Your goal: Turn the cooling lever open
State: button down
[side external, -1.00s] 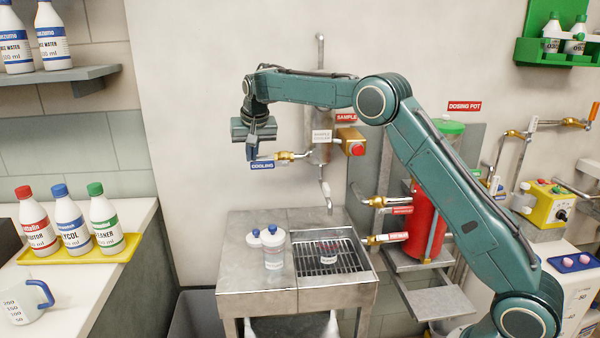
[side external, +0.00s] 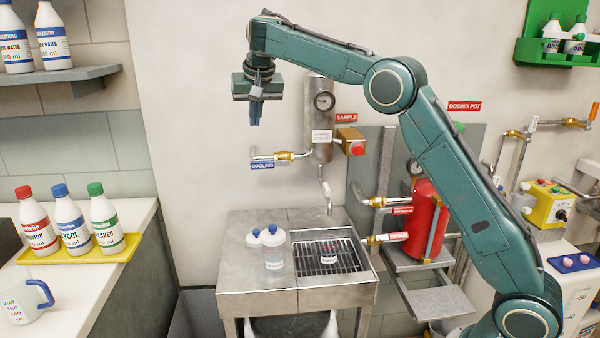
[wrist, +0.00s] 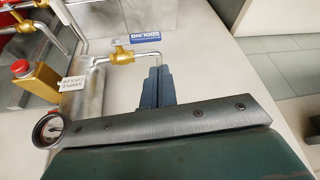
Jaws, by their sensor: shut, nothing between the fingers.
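The brass cooling valve (side external: 284,156) sits on a pale pipe on the wall, above the blue COOLING label (side external: 262,166). It also shows in the wrist view (wrist: 122,56), with the label (wrist: 145,31) beside it. The lever is too small to make out clearly, so I cannot tell its exact angle. My gripper (side external: 254,122) points down with its blue fingers together and empty. It is above and to the left of the valve in the side view, apart from it. In the wrist view its fingertips (wrist: 160,70) appear right of the valve, near the pipe's bend.
The sample cooler (side external: 322,118) with its gauge and the sample valve with a red button (side external: 357,149) are to the right. The steel sink bench (side external: 255,298) below holds bottles (side external: 273,250). The wall left of the valve is clear.

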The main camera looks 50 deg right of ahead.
jog(key=shift+s+a+r, duration=0.25)
jog(key=shift+s+r, duration=0.05)
jog(key=shift+r, duration=0.35)
jog(key=shift+r, duration=0.1)
jog(key=s+r+n, duration=0.2)
jog(key=s, duration=0.8)
jog(key=s+r+n, duration=0.2)
jog(key=s+r, duration=0.1)
jog(key=s, duration=0.7)
jog(key=s+a+f+n+y, duration=0.1)
jog(key=s+a+f, duration=0.2)
jog(key=s+f, duration=0.4)
jog(key=s+a+f+n+t+y, duration=0.1)
jog(key=s+a+f, duration=0.2)
jog(key=s+f, duration=0.4)
jog(key=s, duration=0.8)
jog(key=shift+f+n, duration=0.2)
jog(key=shift+n, duration=0.2)
